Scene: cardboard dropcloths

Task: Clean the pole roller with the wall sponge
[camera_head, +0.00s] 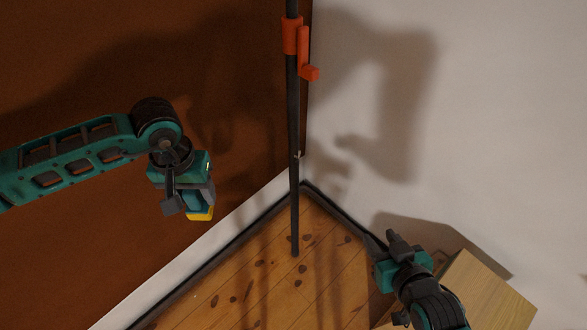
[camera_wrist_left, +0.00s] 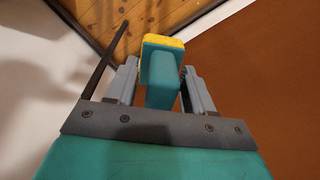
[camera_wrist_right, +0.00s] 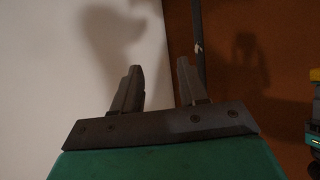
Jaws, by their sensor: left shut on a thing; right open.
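The dark pole (camera_head: 294,190) of the roller stands nearly upright in the room corner, with an orange-red clamp-like part (camera_head: 291,36) high on it. Its top runs out of the head view, and I see no roller head. The sponge (camera_wrist_left: 160,75) is teal with a yellow face; its yellow part (camera_head: 200,214) shows below my left gripper (camera_head: 193,203). My left gripper is shut on it, left of the pole and apart from it. My right gripper (camera_wrist_right: 158,75) is open and empty, right of the pole's lower part. The pole also shows in the right wrist view (camera_wrist_right: 199,60).
A brown wall (camera_head: 80,80) is on the left and a pale wall (camera_head: 490,120) on the right. A light wooden box-like piece (camera_head: 480,290) stands at lower right, close to my right arm. Wooden floor (camera_head: 250,290) lies below; space between my grippers is free except for the pole.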

